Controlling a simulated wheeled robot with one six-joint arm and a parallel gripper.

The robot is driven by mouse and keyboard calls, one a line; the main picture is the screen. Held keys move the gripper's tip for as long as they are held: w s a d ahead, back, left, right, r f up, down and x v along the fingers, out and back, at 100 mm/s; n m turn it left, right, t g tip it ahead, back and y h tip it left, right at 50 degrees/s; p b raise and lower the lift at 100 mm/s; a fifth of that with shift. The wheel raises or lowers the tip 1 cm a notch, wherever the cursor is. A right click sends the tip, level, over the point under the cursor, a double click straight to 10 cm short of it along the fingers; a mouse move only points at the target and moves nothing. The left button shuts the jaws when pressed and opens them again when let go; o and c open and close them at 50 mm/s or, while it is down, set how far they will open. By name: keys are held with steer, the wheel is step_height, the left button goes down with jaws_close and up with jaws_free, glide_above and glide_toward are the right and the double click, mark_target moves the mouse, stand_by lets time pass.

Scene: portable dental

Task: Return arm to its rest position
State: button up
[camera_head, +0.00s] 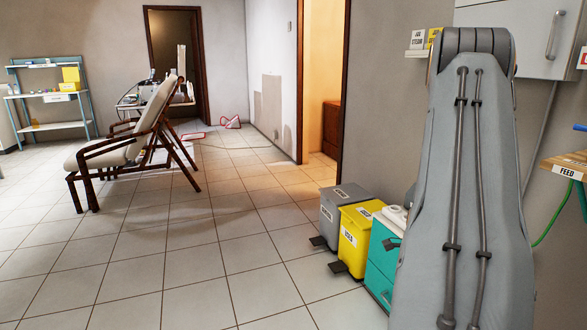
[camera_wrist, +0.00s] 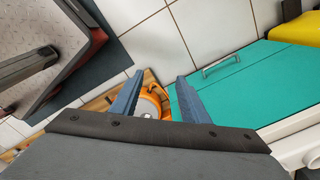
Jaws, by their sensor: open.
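My arm (camera_head: 470,180) stands raised at the right of the head view, its grey link with two dark cables filling that side. My gripper is not visible in the head view. In the wrist view my gripper (camera_wrist: 152,92) shows two blue-grey fingers held apart. Beyond the fingers is an orange round object with a white middle (camera_wrist: 150,103), partly hidden by the gripper; I cannot tell what it is. It appears to be on or near a wooden surface. I see nothing held between the fingers.
A grey bin (camera_head: 340,208), a yellow bin (camera_head: 358,240) and a teal cabinet (camera_head: 383,262) line the right wall beside my arm. A wooden shelf marked FEED (camera_head: 568,165) is at far right. A reclining chair (camera_head: 135,140) stands left. The tiled floor (camera_head: 215,250) between is clear.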

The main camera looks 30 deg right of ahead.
steer(key=w+a+r+n, duration=0.4)
steer(key=a+r+n, duration=0.1)
steer(key=a, duration=0.6)
steer(key=w+a+r+n, duration=0.4)
steer(key=a+r+n, duration=0.1)
steer(key=a, duration=0.5)
steer(key=w+a+r+n, duration=0.4)
steer(key=a+r+n, duration=0.15)
steer(key=a, duration=0.55)
steer(key=s+a+r+n, duration=0.5)
steer(key=s+a+n, duration=0.35)
steer(key=a, duration=0.35)
steer(key=s+a+r+n, duration=0.4)
steer(key=s+a+n, duration=0.45)
steer(key=a, duration=0.45)
steer(key=d+r+m+p, duration=0.2)
steer(key=d+r+p, duration=0.5)
steer(key=r+p, duration=0.2)
steer(key=s+d+r+m+p, duration=0.1)
steer(key=d+r+m+p, duration=0.2)
steer(key=d+r+p, duration=0.4)
step_height(320, 180, up, 2)
steer(key=p, duration=0.7)
steer(key=shift+d+p, duration=0.15)
steer(key=shift+p, duration=0.15)
steer(key=shift+s, duration=0.1)
